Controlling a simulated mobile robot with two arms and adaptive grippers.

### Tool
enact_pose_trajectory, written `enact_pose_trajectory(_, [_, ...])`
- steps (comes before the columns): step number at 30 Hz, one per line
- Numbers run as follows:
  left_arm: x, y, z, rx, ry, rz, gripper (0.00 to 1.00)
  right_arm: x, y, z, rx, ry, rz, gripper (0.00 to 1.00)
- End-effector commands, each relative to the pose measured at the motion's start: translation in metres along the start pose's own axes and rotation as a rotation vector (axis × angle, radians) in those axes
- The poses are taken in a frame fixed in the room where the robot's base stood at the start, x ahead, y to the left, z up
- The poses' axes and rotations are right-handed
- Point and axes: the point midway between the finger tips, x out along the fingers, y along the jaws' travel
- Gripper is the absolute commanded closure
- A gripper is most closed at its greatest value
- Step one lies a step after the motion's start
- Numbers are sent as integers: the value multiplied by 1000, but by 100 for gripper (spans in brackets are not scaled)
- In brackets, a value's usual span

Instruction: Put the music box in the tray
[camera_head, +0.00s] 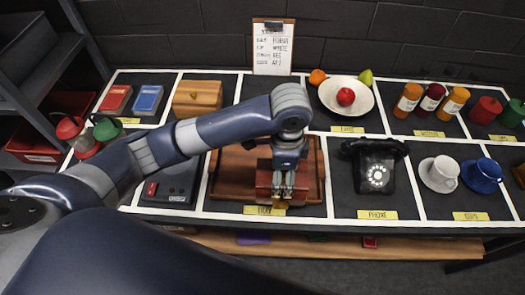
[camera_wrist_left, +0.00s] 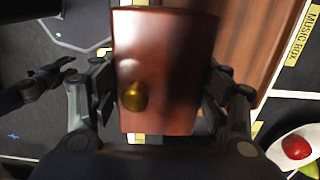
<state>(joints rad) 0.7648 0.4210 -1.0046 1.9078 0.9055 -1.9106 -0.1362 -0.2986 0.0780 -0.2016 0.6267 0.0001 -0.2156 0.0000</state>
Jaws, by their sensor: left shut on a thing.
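The music box, a red-brown box with a gold knob (camera_wrist_left: 135,97), is between the fingers of my left gripper (camera_head: 277,192). In the left wrist view, a finger of my left gripper is on each side of it. The brown wooden tray (camera_head: 225,185) lies on the front row of the table. The music box is over the front part of the tray in the head view. I cannot tell whether it touches the tray floor. My arm hides part of the tray and the space behind it. My right gripper is not in view.
A black telephone (camera_head: 374,165) stands right of the tray, and a dark flat device (camera_head: 170,184) lies left of it. A tan wooden box (camera_head: 197,97) and a white fruit bowl (camera_head: 346,108) stand in the back row. A "MUSIC BOX" label (camera_wrist_left: 304,38) shows beyond the tray.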

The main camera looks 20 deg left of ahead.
Motion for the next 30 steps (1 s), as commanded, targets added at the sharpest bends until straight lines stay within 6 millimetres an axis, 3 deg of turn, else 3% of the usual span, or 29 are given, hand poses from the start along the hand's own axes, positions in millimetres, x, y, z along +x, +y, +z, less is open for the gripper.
enact_pose_trajectory(1, [-3, -14, 5, -7, -1, -3, 97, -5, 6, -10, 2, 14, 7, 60])
enact_pose_trajectory(5, [0, -45, 15, -7, -1, -2, 97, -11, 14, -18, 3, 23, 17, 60])
enact_pose_trajectory(13, [6, -101, 33, -3, 1, -3, 97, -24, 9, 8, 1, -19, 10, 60])
enact_pose_trajectory(18, [9, -115, 37, 1, 3, -1, 97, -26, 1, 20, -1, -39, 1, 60])
enact_pose_trajectory(23, [9, -127, 41, -1, 2, -2, 97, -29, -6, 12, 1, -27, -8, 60])
enact_pose_trajectory(30, [42, -124, 40, 1, 1, 0, 97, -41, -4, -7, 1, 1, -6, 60])
